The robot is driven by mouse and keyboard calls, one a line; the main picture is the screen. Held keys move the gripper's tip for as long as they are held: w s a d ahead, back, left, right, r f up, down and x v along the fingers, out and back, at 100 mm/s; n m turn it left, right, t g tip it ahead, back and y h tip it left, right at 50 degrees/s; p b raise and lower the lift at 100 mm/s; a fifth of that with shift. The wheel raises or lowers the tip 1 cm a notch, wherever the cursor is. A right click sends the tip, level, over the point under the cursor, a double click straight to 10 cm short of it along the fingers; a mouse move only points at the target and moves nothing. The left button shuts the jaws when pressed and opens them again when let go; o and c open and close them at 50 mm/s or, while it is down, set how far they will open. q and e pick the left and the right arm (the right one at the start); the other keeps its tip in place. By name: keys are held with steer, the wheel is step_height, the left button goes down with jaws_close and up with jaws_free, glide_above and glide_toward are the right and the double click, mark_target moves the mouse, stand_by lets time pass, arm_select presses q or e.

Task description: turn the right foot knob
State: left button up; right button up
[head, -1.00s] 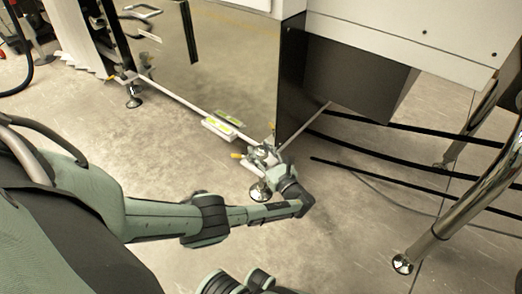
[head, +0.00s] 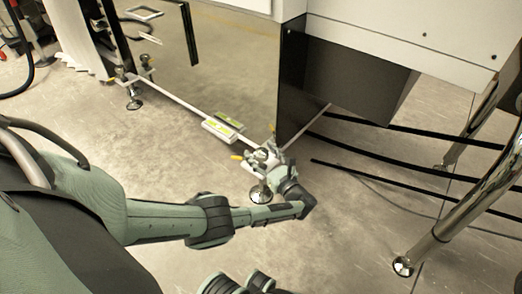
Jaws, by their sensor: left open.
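The right foot (head: 260,193) of the machine stands on the floor as a round metal pad under the near corner of the frame. Its knob is largely hidden behind my left gripper (head: 264,160), which is at that corner, just above the foot pad. The gripper is open, with its fingers at the foot's upper part; I cannot tell whether they touch the knob. A yellow-tipped lever (head: 237,157) sticks out to the left of the gripper. The left foot (head: 134,102) stands farther back at the left.
A level with yellow-green marks (head: 222,128) lies along the lower frame bar. Black rails or cables (head: 400,178) run to the right behind the foot. A shiny metal leg (head: 450,215) stands at the right.

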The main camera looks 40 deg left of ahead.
mark_target(261, 152)
arm_select(q)
steer(key=shift+r, duration=0.1)
step_height(261, 152, up, 10)
steer(key=shift+f, duration=0.1)
stand_by(0.3)
stand_by(0.4)
